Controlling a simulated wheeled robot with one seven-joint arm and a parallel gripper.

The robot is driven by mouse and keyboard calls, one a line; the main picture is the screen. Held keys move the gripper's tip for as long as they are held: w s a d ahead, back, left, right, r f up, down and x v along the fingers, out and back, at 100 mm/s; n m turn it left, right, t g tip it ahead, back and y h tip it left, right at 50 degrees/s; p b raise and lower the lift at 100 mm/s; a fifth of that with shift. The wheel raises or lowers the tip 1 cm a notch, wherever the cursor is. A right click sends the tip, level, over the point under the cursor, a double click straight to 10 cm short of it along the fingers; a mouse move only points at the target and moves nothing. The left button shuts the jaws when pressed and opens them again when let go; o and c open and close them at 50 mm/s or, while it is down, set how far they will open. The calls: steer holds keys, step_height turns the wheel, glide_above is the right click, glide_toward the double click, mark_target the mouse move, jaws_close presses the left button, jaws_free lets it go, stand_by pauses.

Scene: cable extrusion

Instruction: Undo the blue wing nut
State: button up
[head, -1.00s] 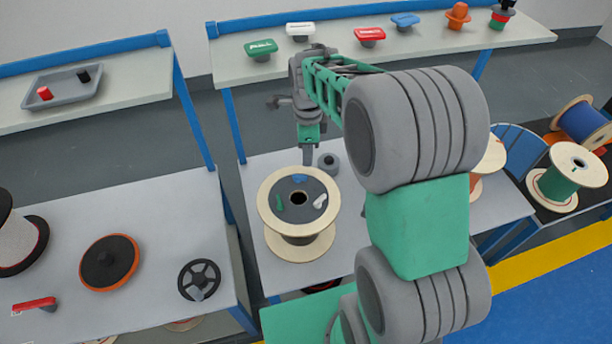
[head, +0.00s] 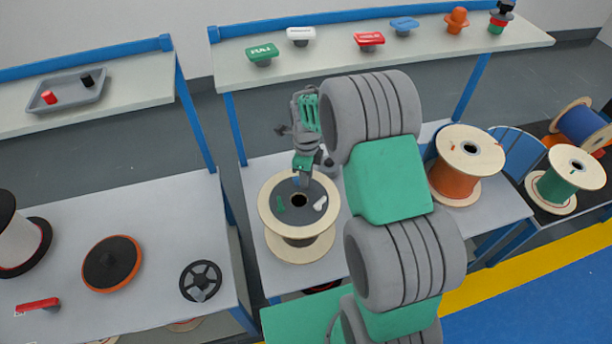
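The wooden cable spool (head: 270,222) stands on the grey table, with a dark disc (head: 287,188) on its top around a central hole. The blue wing nut on the far side of the disc is hidden behind my gripper. My gripper (head: 304,181) points down at that far side, with its tip at or just above the disc. I cannot tell whether it touches the nut or whether its fingers are open or shut.
The back shelf holds several knobs, including a blue one (head: 404,25) and a red one (head: 369,40). An orange spool (head: 457,180) stands on the right. The left table holds a black handwheel (head: 200,281) and an orange-rimmed disc (head: 110,262). My arm covers the table's middle.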

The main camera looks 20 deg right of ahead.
jaws_close()
